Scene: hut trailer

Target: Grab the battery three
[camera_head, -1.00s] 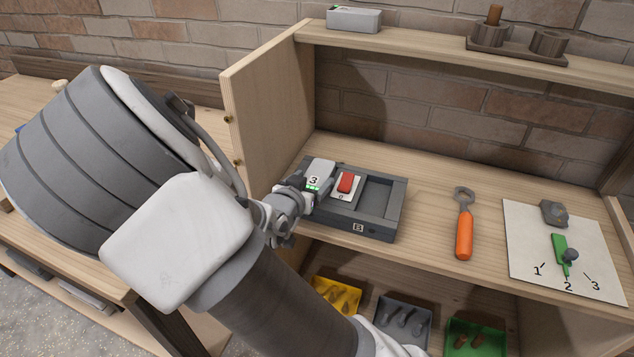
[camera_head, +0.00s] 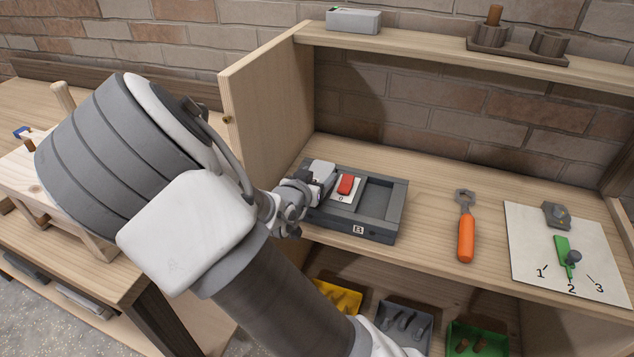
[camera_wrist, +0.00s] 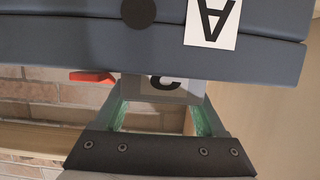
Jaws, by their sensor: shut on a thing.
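The battery three is a light grey block (camera_head: 322,170) at the left end of a dark grey tray (camera_head: 382,228) marked B on the shelf. My gripper (camera_head: 317,184) is at the battery. In the wrist view its two green-padded fingers (camera_wrist: 160,98) are shut on the battery's sides. The battery's lower part is hidden, so I cannot tell whether it is clear of the tray.
A red switch (camera_head: 346,184) sits right beside the battery. An orange-handled tool (camera_head: 466,236) and a white board with a green lever (camera_head: 562,250) lie to the right. The wooden side panel (camera_head: 266,100) stands close behind my gripper. Coloured bins (camera_head: 404,318) are below.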

